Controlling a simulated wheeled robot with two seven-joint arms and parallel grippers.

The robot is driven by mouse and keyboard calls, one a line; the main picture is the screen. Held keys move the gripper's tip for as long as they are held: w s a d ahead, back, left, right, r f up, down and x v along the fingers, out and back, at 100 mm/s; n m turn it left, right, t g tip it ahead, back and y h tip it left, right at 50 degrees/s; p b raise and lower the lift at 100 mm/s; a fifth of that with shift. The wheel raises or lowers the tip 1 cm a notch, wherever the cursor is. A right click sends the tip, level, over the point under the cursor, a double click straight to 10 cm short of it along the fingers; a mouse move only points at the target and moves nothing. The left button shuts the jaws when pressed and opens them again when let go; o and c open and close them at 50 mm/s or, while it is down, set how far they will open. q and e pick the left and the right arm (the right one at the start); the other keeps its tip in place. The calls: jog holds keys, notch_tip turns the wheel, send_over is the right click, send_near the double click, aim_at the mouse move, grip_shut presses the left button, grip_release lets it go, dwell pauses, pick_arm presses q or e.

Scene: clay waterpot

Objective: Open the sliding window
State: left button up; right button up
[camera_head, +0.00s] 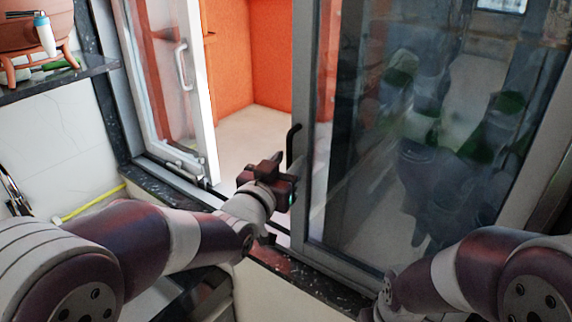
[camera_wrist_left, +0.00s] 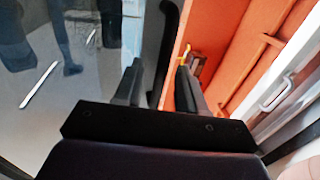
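The sliding window has a grey-framed dark glass pane (camera_head: 430,130) on the right, with a black bar handle (camera_head: 292,147) on its left frame edge. A gap stands between this pane and the white-framed pane (camera_head: 200,90) at the left, and an orange space shows through it. My left gripper (camera_head: 272,168) is in front of the gap, just left of and below the handle. In the left wrist view its two fingers (camera_wrist_left: 158,78) are apart, and the black handle (camera_wrist_left: 168,40) appears between them; contact cannot be told. My right gripper is not visible, only my right arm.
A dark stone sill (camera_head: 310,278) runs below the window. A yellow strip (camera_head: 92,203) lies near the white wall. The gap in the window is clear.

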pick_arm(q)
jog(key=shift+s, duration=0.1)
jog(key=shift+s+a+f, duration=0.1)
jog(key=shift+a, duration=0.05)
jog(key=b+v, duration=0.3)
jog(key=v, duration=0.9)
jog(key=shift+s, duration=0.25)
jog(key=s+a+f+n+g+y, duration=0.1)
jog(key=a+f+g+y, duration=0.15)
jog(key=f, duration=0.45)
jog(key=s+a+f+g+y, duration=0.1)
jog(key=a+f+g+y, duration=0.15)
jog(key=f, duration=0.45)
jog(key=s+a+f+n+g+y, duration=0.1)
jog(key=s+a+f+n+g, duration=0.1)
jog(key=s+a+f+g, duration=0.2)
jog(key=s+a+f+n+g+y, duration=0.2)
jog(key=s+a+f+g, duration=0.3)
jog(key=f, duration=0.4)
jog(key=shift+s+a+f+g, duration=0.15)
jog(key=shift+s+a+g, duration=0.15)
jog(key=shift+a, duration=0.15)
